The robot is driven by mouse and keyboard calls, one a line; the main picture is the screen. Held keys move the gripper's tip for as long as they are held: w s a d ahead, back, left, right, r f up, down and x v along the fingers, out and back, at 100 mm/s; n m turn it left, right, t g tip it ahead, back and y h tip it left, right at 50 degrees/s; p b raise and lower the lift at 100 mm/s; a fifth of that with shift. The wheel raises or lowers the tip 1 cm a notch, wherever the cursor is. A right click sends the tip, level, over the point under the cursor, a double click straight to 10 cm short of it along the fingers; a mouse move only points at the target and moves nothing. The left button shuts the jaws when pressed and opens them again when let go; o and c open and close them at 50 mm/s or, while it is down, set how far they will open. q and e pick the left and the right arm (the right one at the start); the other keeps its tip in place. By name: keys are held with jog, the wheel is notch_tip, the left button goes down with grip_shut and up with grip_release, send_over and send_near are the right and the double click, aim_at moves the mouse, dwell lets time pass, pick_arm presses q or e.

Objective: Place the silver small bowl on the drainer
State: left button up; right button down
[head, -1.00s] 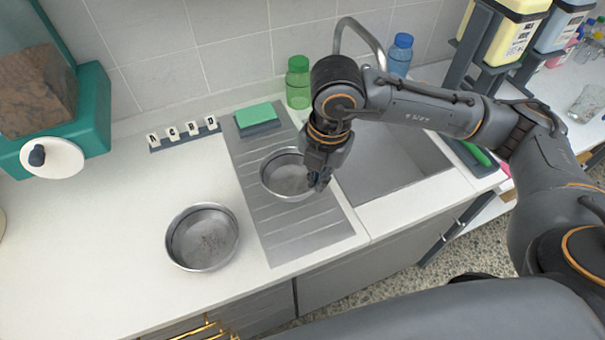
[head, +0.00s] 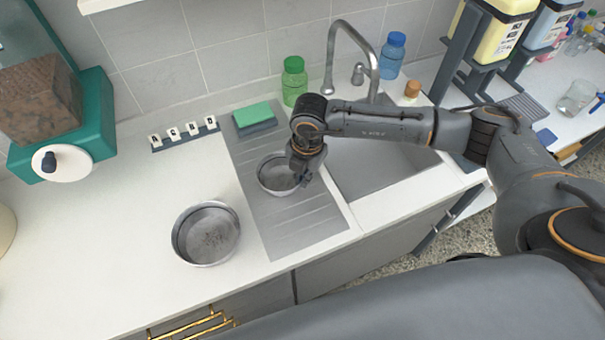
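The silver small bowl (head: 274,180) is upright over the ribbed metal drainer (head: 304,220), left of the sink. It looks low, at or very near the drainer's surface; its underside is hidden. My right gripper (head: 302,180) points down at the bowl's right rim and looks shut on it, though the fingertips are small and partly hidden. My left gripper is not in view.
A larger silver bowl (head: 206,248) stands on the counter at left. A green sponge (head: 254,115) lies at the drainer's back end. A green bottle (head: 294,82), a blue bottle (head: 392,56) and the tap (head: 372,60) stand behind. The sink (head: 375,165) is under my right arm.

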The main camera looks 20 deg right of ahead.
jog(key=shift+f, duration=0.25)
jog(key=c, duration=1.5)
grip_release()
jog(key=shift+r, duration=0.15)
jog(key=shift+r, duration=0.55)
jog(key=r+b, duration=0.1)
jog(key=r, duration=0.2)
jog(key=r+b, duration=0.1)
jog(key=r, duration=0.3)
jog(key=r+b, duration=0.2)
jog(key=r, duration=0.2)
jog(key=shift+s+d+r, duration=0.1)
jog(key=shift+s+d, duration=0.2)
jog(key=shift+s, duration=0.05)
